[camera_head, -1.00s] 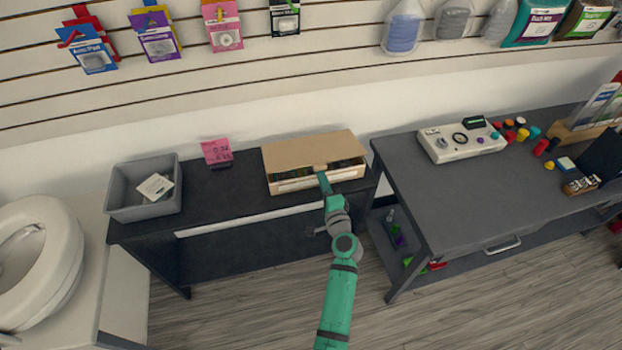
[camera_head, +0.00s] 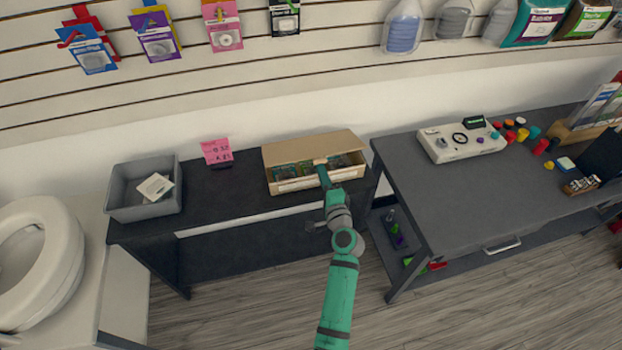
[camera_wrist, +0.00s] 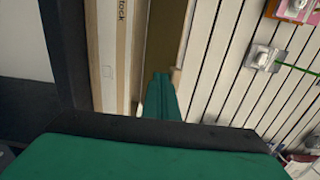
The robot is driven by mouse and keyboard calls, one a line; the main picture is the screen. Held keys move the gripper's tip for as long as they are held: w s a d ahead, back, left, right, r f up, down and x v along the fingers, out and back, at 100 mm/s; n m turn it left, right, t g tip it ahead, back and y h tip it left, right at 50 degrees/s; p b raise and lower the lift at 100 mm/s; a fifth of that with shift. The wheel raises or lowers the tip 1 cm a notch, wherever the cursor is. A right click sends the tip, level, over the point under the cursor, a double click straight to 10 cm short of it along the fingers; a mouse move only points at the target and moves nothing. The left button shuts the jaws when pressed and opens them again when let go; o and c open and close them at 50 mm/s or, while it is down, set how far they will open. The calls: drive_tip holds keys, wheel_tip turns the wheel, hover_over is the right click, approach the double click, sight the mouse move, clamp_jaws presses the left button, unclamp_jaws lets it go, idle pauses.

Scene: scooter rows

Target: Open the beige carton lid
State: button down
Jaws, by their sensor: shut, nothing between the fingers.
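The beige carton (camera_head: 296,184) stands on the dark bench, its lid (camera_head: 312,147) raised part-way and tilted up at the front. Coloured packets (camera_head: 290,172) show inside through the front gap. My gripper (camera_head: 321,163) is shut, with nothing held. Its tip is at the front gap, by the lid's front edge; whether it touches the lid is hard to tell. In the wrist view the shut fingers (camera_wrist: 160,92) reach between the pale carton front (camera_wrist: 108,60) and the brown lid (camera_wrist: 163,40).
A grey table (camera_head: 450,190) with a white control box (camera_head: 462,140) is at right. A slatted wall with hanging goods rises behind.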

sight(320, 163)
drive_tip(key=shift+w+a+r, duration=0.1)
drive_tip(key=shift+w+r, duration=0.05)
drive_tip(key=shift+r, duration=0.5)
drive_tip(key=shift+w+r, duration=0.1)
drive_tip(key=shift+r, duration=0.5)
drive_tip(key=shift+w+d+r, duration=0.15)
drive_tip(key=shift+d+r, duration=0.25)
drive_tip(key=shift+r, duration=0.35)
drive_tip(key=shift+w+a+r, duration=0.55)
drive_tip(key=shift+a, duration=0.1)
drive_tip(key=shift+w+a+r, duration=0.15)
drive_tip(key=shift+w+r, duration=0.45)
drive_tip(key=shift+w+a+r, duration=0.15)
drive_tip(key=shift+w+r, duration=0.4)
drive_tip(key=shift+r, duration=0.05)
drive_tip(key=shift+w, duration=0.1)
